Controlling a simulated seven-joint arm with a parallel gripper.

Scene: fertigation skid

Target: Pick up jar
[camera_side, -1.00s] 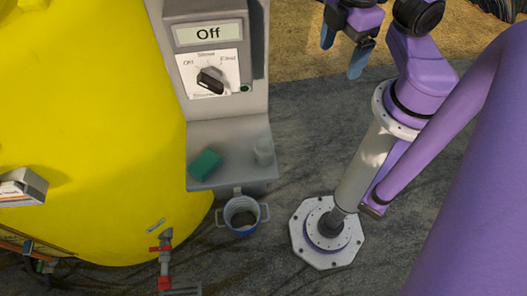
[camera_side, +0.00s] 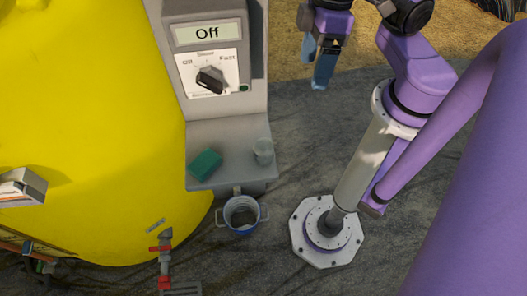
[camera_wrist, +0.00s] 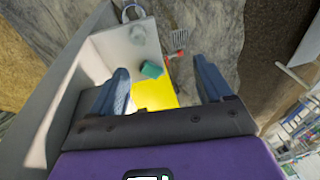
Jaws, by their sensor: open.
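A small translucent jar (camera_side: 263,151) stands on the right part of the grey shelf (camera_side: 228,174) below the control box. In the wrist view the jar (camera_wrist: 138,34) shows small and pale at the upper left of centre. My gripper (camera_side: 314,71) is up and to the right of the jar, well apart from it, with its blue fingers pointing down. In the wrist view its two blue fingers are spread wide with nothing between them.
A green sponge-like block (camera_side: 205,164) lies on the shelf left of the jar. The control box (camera_side: 209,60) reads "Off" and rises behind the shelf. A pot (camera_side: 241,214) stands below the shelf. A large yellow tank (camera_side: 90,120) fills the left.

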